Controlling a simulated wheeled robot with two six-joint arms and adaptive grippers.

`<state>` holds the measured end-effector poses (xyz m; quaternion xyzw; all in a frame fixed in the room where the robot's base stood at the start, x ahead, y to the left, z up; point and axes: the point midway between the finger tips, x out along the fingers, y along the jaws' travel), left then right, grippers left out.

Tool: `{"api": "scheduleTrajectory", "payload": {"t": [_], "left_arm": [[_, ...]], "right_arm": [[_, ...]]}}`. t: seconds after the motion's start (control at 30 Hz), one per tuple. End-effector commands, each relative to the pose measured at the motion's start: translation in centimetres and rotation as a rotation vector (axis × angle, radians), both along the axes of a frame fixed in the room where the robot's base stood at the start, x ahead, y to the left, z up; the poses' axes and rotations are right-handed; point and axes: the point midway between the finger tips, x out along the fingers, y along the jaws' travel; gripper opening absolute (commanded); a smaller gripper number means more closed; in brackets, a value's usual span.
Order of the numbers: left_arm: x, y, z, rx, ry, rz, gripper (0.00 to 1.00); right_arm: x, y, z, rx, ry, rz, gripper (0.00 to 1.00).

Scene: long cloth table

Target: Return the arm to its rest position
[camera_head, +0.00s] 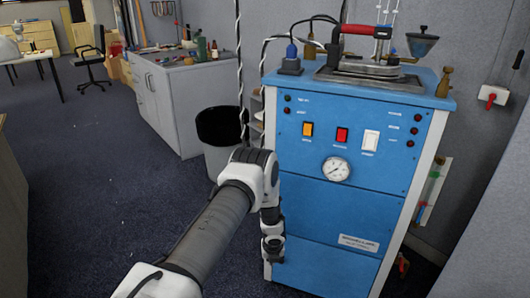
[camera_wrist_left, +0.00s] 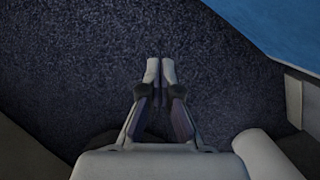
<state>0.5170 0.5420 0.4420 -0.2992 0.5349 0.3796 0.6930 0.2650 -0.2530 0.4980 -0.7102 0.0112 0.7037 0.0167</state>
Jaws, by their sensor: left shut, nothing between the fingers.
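My left arm (camera_head: 215,225) comes in from the lower left in the head view, bends at a white and black joint (camera_head: 255,170) and hangs down in front of the blue cabinet (camera_head: 340,215). My right gripper is in neither view.
The blue cabinet with switches and a gauge (camera_head: 336,169) stands close on the right; its blue side also shows in the wrist view (camera_wrist_left: 290,30). A black bin (camera_head: 221,126) and a grey workbench (camera_head: 185,95) stand behind the arm. Open carpet (camera_head: 80,170) lies at left.

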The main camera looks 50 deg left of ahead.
Motion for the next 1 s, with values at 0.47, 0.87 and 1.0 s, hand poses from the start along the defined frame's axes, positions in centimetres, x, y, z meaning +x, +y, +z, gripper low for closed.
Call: {"api": "scheduleTrajectory", "payload": {"t": [0.47,0.87,1.0], "left_arm": [[-1.7,-0.9,7.0,0.0,0.001,0.001,0.0],[-0.7,-3.0,10.1,0.011,0.014,-0.058,0.0],[-5.1,-12.2,11.8,-0.087,0.144,-0.072,0.0]], "right_arm": [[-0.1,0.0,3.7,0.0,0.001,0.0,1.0],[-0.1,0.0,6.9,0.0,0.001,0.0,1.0],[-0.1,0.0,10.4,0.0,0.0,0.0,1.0]]}}
